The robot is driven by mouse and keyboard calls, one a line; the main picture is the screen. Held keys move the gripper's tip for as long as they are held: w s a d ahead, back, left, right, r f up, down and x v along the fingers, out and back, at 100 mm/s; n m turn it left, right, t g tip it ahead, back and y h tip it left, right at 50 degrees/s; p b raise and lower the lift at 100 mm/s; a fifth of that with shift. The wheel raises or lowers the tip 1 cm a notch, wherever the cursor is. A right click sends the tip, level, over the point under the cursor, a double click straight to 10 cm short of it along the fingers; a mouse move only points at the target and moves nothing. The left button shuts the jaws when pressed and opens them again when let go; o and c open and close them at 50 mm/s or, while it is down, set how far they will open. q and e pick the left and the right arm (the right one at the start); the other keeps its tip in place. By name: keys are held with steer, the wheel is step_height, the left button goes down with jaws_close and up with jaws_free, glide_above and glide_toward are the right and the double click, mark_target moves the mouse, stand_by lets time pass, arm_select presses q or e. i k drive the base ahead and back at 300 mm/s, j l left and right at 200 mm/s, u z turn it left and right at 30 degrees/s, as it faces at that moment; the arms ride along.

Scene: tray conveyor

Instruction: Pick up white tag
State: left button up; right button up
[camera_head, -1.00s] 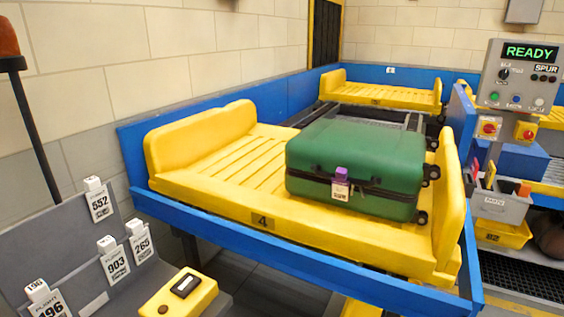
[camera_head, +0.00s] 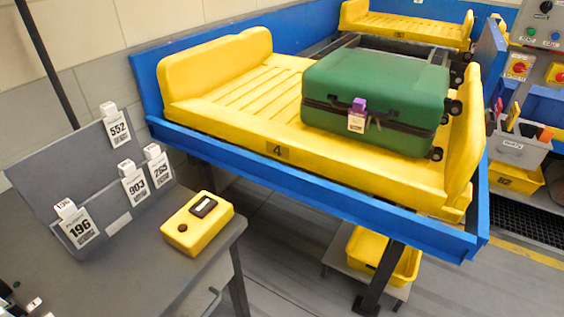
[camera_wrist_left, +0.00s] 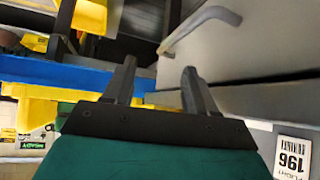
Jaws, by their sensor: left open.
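Several white tags stand in a grey sloped rack at the left of the head view: tag 552 (camera_head: 116,126), tag 903 (camera_head: 134,184), tag 265 (camera_head: 157,167) and tag 196 (camera_head: 77,226). Tag 196 also shows there (camera_wrist_left: 292,158), at the lower right, apart from the fingers. My right gripper is not in view.
The suitcase lies in a yellow tray (camera_head: 232,104) marked 4 on a blue-edged conveyor (camera_head: 330,190). A yellow box (camera_head: 196,224) with a dark window sits on the grey table (camera_head: 150,275) by the rack. A yellow bin (camera_head: 385,256) is under the conveyor.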

mark_target(78, 224)
steer(key=k+u, duration=0.1)
steer(key=u, duration=0.25)
steer(key=k+u, duration=0.1)
steer(key=u, duration=0.25)
steer(key=k+u, duration=0.1)
steer(key=u, duration=0.3)
